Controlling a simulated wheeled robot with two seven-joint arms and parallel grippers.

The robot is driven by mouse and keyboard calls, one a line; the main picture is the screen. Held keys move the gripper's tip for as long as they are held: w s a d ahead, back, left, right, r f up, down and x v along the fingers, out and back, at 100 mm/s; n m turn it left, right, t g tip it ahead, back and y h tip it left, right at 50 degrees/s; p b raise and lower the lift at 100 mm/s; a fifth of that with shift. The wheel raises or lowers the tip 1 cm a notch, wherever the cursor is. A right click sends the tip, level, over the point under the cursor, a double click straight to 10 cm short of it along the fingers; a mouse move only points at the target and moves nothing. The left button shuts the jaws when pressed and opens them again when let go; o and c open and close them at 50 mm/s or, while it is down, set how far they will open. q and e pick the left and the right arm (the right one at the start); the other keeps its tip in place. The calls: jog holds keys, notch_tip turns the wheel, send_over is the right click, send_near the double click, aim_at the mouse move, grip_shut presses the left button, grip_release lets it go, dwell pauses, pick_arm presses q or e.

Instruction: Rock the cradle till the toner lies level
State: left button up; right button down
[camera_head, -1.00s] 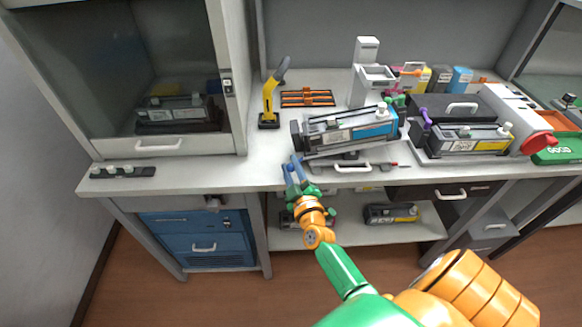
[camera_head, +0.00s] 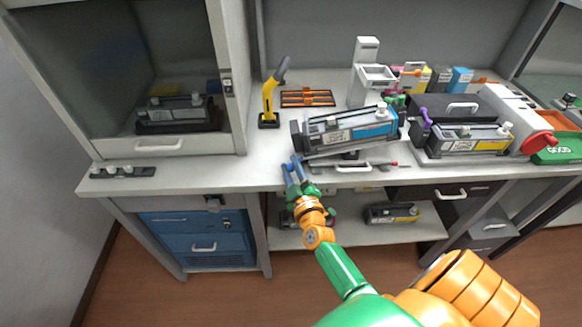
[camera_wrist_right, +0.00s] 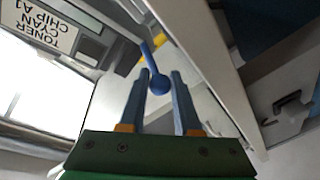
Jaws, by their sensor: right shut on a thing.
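The cyan toner cartridge (camera_head: 350,129) lies in the rocking cradle (camera_head: 330,155) near the bench's front edge. It leans, its left end lower than its right in the head view. Its label (camera_wrist_right: 50,31) reads toner cyan chip A1 in the right wrist view. The cradle's lever ends in a blue ball knob (camera_wrist_right: 159,84). My right gripper (camera_head: 291,169) is shut on this knob at the cradle's front left; its fingers also show in the wrist view (camera_wrist_right: 158,100), one each side of it. The toner inside cannot be seen. My left gripper is out of view.
A yellow-and-black tool (camera_head: 269,100) and an orange rack (camera_head: 307,98) stand behind the cradle. A yellow-marked cartridge (camera_head: 465,140) lies to the right. A white stand (camera_head: 364,75) rises behind. The bench's left front is mostly clear, with a black strip (camera_head: 122,172).

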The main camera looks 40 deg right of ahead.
notch_tip(320, 180, up, 3)
jog(key=shift+f+m+p, duration=0.1)
jog(key=shift+m+p, duration=0.6)
jog(key=shift+p, duration=0.45)
jog(key=shift+d+r+m, duration=0.1)
jog(key=shift+r+m, duration=0.4)
jog(key=c, duration=0.6)
grip_release()
jog(key=shift+f, duration=0.1)
jog(key=shift+s, duration=0.15)
